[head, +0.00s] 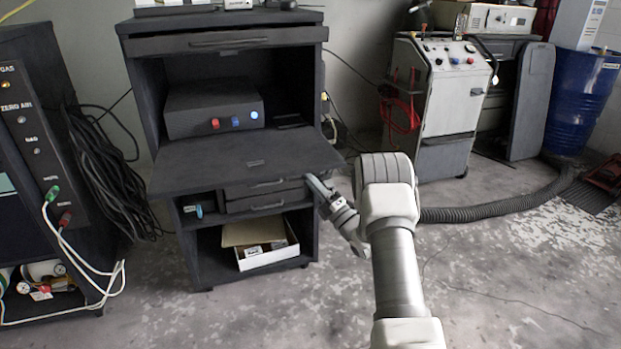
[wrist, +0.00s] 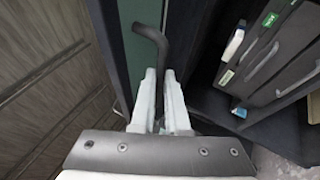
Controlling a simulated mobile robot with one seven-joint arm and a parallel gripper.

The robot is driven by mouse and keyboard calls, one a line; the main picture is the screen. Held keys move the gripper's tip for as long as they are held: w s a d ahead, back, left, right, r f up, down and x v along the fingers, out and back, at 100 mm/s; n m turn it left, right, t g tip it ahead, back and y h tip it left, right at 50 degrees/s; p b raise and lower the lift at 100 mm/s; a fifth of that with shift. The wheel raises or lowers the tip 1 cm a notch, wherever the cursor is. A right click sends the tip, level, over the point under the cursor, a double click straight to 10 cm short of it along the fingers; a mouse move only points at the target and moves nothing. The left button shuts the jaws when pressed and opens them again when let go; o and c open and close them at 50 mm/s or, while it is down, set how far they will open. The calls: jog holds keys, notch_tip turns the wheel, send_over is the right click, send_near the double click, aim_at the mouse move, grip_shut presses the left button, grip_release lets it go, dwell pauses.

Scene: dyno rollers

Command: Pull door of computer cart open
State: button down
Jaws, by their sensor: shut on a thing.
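The dark computer cart (head: 140,90) stands at centre left in the head view. A flat dark panel (head: 215,155) juts from its front above two drawers; I cannot tell whether it is a door or a shelf. My gripper (head: 318,184) is at the cart's right front, just below that panel's right corner. In the wrist view, my gripper (wrist: 162,85) is shut on a dark bent handle (wrist: 148,32), which rises from between the fingers. A dark green strip (wrist: 137,50) lies behind the handle. The part gripped is mostly hidden by the fingers.
A box (head: 265,250) sits on the cart's bottom shelf, and a dark case (head: 212,110) on the upper one. A white machine (head: 440,95), a blue barrel (head: 580,100) and a floor hose (head: 490,212) are at right. Cables (head: 115,180) hang at left. Floor at front right is clear.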

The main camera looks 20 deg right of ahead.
jog(key=shift+w+r, duration=0.15)
jog(key=shift+r, duration=0.1)
jog(key=c, duration=0.9)
grip_release()
jog(key=shift+f, duration=0.1)
jog(key=p+v, duration=0.2)
jog(key=v, duration=1.5)
jog(key=shift+f+p, duration=0.25)
jog(key=shift+p, duration=0.1)
jog(key=shift+s, duration=0.25)
